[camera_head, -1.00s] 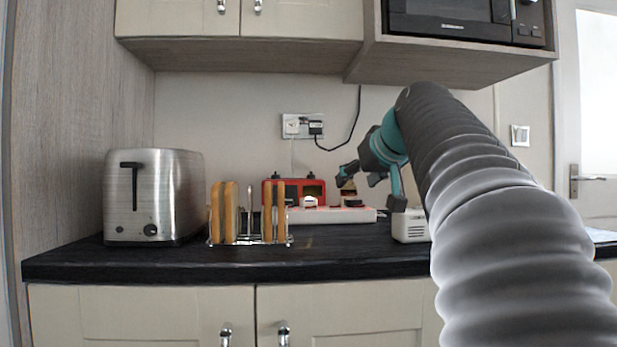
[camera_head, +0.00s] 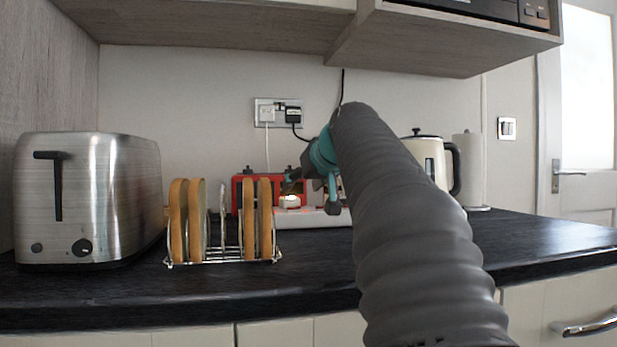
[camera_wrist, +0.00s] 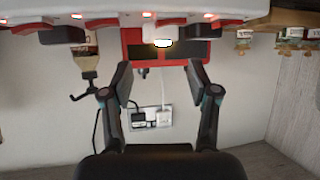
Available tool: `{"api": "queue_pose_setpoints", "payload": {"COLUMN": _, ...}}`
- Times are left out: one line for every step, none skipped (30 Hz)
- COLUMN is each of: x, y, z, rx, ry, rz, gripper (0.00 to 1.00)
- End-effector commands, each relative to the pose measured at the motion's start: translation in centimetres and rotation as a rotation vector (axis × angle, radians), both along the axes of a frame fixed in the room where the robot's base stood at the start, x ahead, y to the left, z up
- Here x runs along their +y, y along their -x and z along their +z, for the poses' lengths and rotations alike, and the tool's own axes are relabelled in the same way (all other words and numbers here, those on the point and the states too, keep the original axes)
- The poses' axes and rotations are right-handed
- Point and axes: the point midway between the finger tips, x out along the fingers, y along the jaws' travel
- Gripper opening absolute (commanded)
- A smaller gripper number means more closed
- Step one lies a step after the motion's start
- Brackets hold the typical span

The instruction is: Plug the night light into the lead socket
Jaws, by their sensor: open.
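A small white block with a warm glow, which looks like the night light (camera_head: 290,202), sits at the white extension lead (camera_head: 318,219) in front of a red appliance. In the wrist view, turned upside down, the glowing block (camera_wrist: 163,43) is at the lead (camera_wrist: 200,14), with dark plugs to either side. I cannot tell how fully it is seated. My gripper (camera_wrist: 160,75) is open and empty, its two fingers apart on either side of the glow and short of it in the picture. In the head view my gripper (camera_head: 308,188) is partly hidden by my arm.
A toast rack (camera_head: 222,262) with bread stands before the lead, and a steel toaster (camera_head: 88,200) is left. A red appliance (camera_head: 240,190) stands behind. A kettle (camera_head: 428,160) and paper roll (camera_head: 468,168) are right. A wall socket (camera_head: 279,112) has two plugs. The right counter is clear.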

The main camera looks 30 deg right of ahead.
Motion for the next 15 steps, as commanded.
{"api": "queue_pose_setpoints", "payload": {"x": 0.0, "y": -0.9, "z": -0.5, "rx": 0.003, "ry": -0.001, "rz": 0.002, "gripper": 0.60}}
{"api": "queue_pose_setpoints", "payload": {"x": -0.1, "y": -1.4, "z": -0.8, "rx": 0.003, "ry": -0.002, "rz": 0.002, "gripper": 0.60}}
{"api": "queue_pose_setpoints", "payload": {"x": -0.1, "y": -2.0, "z": -1.1, "rx": 0.002, "ry": -0.002, "rz": 0.002, "gripper": 0.60}}
{"api": "queue_pose_setpoints", "payload": {"x": -0.1, "y": -2.4, "z": -1.3, "rx": 0.002, "ry": -0.002, "rz": 0.002, "gripper": 0.60}}
{"api": "queue_pose_setpoints", "payload": {"x": -0.1, "y": -2.9, "z": -1.5, "rx": 0.002, "ry": -0.002, "rz": 0.002, "gripper": 0.60}}
{"api": "queue_pose_setpoints", "payload": {"x": -0.2, "y": -3.5, "z": -1.7, "rx": 0.002, "ry": -0.002, "rz": 0.002, "gripper": 0.60}}
{"api": "queue_pose_setpoints", "payload": {"x": -0.2, "y": -3.9, "z": -1.9, "rx": 0.002, "ry": -0.002, "rz": 0.002, "gripper": 0.60}}
{"api": "queue_pose_setpoints", "payload": {"x": -0.3, "y": -4.2, "z": -2.1, "rx": 0.001, "ry": -0.001, "rz": 0.002, "gripper": 0.60}}
{"api": "queue_pose_setpoints", "payload": {"x": -0.3, "y": -4.7, "z": -2.4, "rx": 0.002, "ry": -0.001, "rz": 0.002, "gripper": 0.60}}
{"api": "queue_pose_setpoints", "payload": {"x": -0.4, "y": -5.1, "z": -2.5, "rx": 0.002, "ry": -0.001, "rz": 0.002, "gripper": 0.60}}
{"api": "queue_pose_setpoints", "payload": {"x": -0.4, "y": -5.4, "z": -2.7, "rx": 0.002, "ry": -0.001, "rz": 0.002, "gripper": 0.60}}
{"api": "queue_pose_setpoints", "payload": {"x": -0.4, "y": -5.7, "z": -2.8, "rx": 0.001, "ry": -0.001, "rz": 0.002, "gripper": 0.60}}
{"api": "queue_pose_setpoints", "payload": {"x": -0.4, "y": -6.0, "z": -2.9, "rx": 0.001, "ry": -0.001, "rz": 0.002, "gripper": 0.60}}
{"api": "queue_pose_setpoints", "payload": {"x": -0.4, "y": -6.2, "z": -3.0, "rx": 0.001, "ry": -0.001, "rz": 0.002, "gripper": 0.60}}
{"api": "queue_pose_setpoints", "payload": {"x": -0.5, "y": -6.4, "z": -3.1, "rx": 0.001, "ry": -0.001, "rz": 0.002, "gripper": 0.60}}
